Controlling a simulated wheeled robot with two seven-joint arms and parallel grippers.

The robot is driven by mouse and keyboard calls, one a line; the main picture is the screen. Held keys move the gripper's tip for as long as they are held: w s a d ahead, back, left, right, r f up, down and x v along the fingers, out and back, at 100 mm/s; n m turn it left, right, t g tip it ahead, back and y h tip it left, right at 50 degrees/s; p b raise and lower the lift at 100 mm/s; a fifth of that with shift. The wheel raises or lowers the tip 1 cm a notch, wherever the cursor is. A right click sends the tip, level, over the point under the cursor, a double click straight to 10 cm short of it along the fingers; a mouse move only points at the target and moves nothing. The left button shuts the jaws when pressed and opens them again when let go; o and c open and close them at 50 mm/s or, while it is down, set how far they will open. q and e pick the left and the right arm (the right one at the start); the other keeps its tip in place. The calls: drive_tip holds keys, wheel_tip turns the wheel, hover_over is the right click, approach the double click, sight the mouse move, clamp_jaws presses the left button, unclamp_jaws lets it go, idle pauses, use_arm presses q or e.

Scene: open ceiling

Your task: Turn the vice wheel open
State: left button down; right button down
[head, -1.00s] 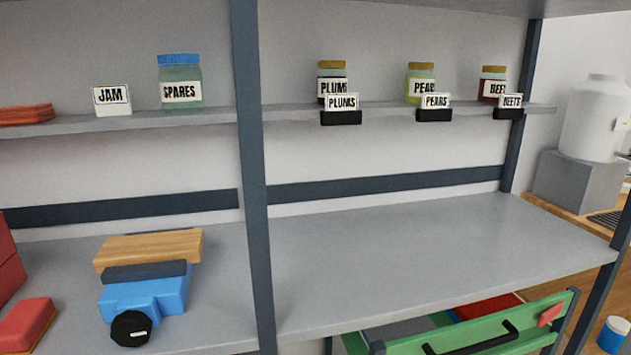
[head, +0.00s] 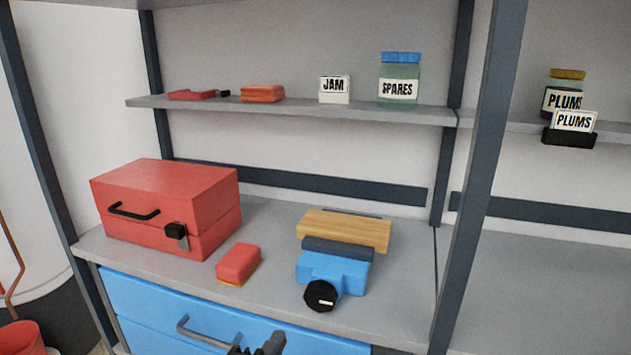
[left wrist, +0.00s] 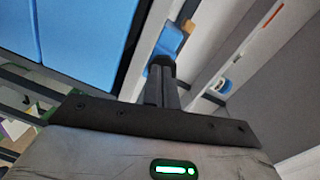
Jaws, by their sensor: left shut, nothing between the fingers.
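The blue vice (head: 335,272) stands on the grey shelf, with a block of wood (head: 345,229) in its jaws behind a dark jaw plate. Its black vice wheel (head: 321,296) faces the front of the shelf and carries a small white mark. My left gripper (head: 262,345) shows at the bottom edge of the head view, below and left of the wheel and apart from it. In the left wrist view its fingers (left wrist: 163,75) are shut and empty. The vice (left wrist: 170,40) shows there beyond the fingertips, partly hidden by them. My right gripper is not in view.
A red toolbox (head: 165,205) and a red block with a yellowish base (head: 238,263) stand left of the vice. Blue drawers with a handle (head: 205,332) lie below the shelf edge. A dark upright post (head: 475,190) rises to the right. The shelf just right of the vice is clear.

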use_arm(q)
wheel_tip(320, 180, up, 3)
drive_tip(key=w+m+t, duration=0.1)
drive_tip(key=w+m, duration=0.1)
drive_tip(key=m, duration=0.1)
hover_over(297, 313)
drive_tip(key=s, duration=0.1)
drive_tip(key=shift+s+a+h, duration=0.1)
drive_tip(key=shift+a+h, duration=0.05)
drive_tip(key=shift+h, duration=0.15)
drive_tip(key=shift+s+d+f+b, duration=0.15)
drive_tip(key=shift+d+b, duration=0.05)
drive_tip(key=shift+b, duration=0.15)
idle(0.4)
drive_tip(key=shift+f, duration=0.15)
drive_tip(key=shift+a+f+b, duration=0.1)
drive_tip(key=shift+f+b, duration=0.45)
drive_tip(key=shift+f, duration=0.15)
drive_tip(key=shift+f+b, duration=0.5)
drive_tip(key=shift+f, duration=0.25)
drive_tip(key=shift+d, duration=0.25)
drive_tip(key=shift+a, duration=0.1)
